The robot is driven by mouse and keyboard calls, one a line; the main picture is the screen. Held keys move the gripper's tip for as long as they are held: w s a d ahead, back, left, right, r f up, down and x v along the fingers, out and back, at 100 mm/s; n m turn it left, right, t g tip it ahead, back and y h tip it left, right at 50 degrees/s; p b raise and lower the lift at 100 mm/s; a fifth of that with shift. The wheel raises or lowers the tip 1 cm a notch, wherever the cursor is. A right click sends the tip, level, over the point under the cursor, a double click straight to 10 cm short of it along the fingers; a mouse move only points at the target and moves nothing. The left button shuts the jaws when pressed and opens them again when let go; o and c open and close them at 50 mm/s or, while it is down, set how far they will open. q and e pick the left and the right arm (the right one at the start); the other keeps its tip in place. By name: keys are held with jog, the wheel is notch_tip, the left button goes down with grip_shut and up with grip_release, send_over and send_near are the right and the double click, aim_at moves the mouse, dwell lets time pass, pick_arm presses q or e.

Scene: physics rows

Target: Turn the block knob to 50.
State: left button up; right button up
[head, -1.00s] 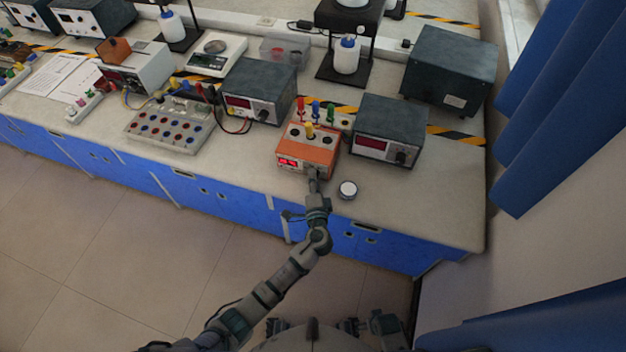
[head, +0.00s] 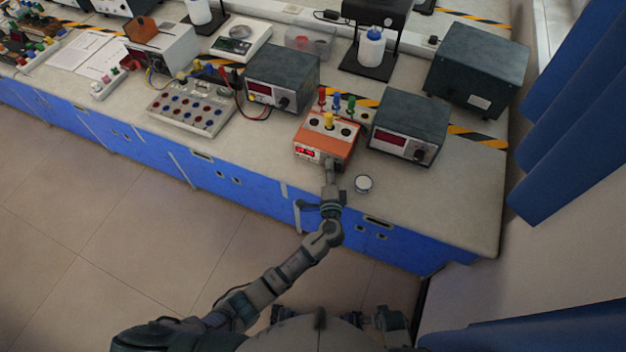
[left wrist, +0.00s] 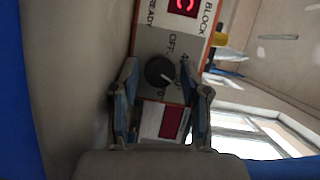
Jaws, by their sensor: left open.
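An orange box (head: 325,142) with a red lit display stands near the front edge of the bench. In the left wrist view its front panel (left wrist: 152,45) carries a "BLOCK" label, a "READY" label and a black round knob (left wrist: 160,71) with a pale pointer line. A second red display (left wrist: 171,122) shows lower down. My left gripper (head: 330,166) is at the front of the box, its fingers (left wrist: 158,68) open on either side of the knob. I cannot tell whether they touch it. The gripper hides the knob in the head view. My right gripper is not in view.
A dark power supply (head: 408,125) stands to the right of the box, and another (head: 281,75) to the left behind it. The bench front right is clear.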

pick_arm(q)
jog(key=shift+f, duration=0.25)
